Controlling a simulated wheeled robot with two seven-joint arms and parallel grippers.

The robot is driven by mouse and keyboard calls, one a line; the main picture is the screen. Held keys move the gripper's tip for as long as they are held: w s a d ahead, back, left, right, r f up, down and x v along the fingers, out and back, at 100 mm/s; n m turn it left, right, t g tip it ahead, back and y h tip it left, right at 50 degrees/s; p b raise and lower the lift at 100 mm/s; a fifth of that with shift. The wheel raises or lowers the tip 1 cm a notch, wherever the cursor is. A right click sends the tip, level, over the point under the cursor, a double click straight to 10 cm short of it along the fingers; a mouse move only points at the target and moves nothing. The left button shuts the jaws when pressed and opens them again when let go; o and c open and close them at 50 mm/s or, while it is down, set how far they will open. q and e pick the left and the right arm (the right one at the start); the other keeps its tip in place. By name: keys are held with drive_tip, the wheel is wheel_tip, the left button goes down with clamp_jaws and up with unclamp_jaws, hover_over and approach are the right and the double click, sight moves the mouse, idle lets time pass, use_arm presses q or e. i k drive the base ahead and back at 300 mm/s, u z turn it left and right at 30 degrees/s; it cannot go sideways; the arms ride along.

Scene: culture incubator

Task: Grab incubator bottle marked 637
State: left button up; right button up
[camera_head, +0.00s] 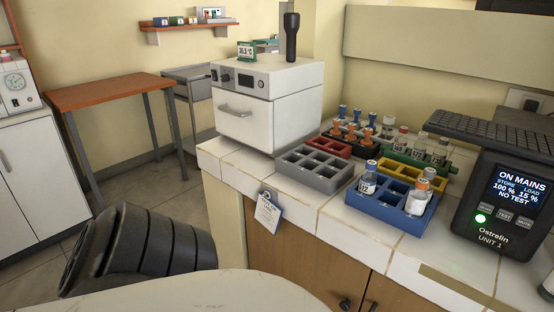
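The white incubator (245,118) stands at the back left of the tiled counter. Its front door is shut, so its inside is hidden. Several small bottles stand in racks to its right. A blue-capped bottle (368,181) and a white bottle with an orange cap (417,199) are in the blue rack (389,214). Clear bottles (420,145) stand in the green rack (440,168). Blue- and orange-topped bottles (352,132) are in a dark rack behind. The labels are too small to read, so I cannot tell which is 637. Neither gripper is in view.
An empty grey rack (314,173), a red rack (329,146) and a yellow rack (396,170) crowd the counter.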

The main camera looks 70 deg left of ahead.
sight(417, 199)
drive_tip(key=u, duration=0.9)
drive_tip(key=i, duration=0.8)
drive_tip(key=u, duration=0.05)
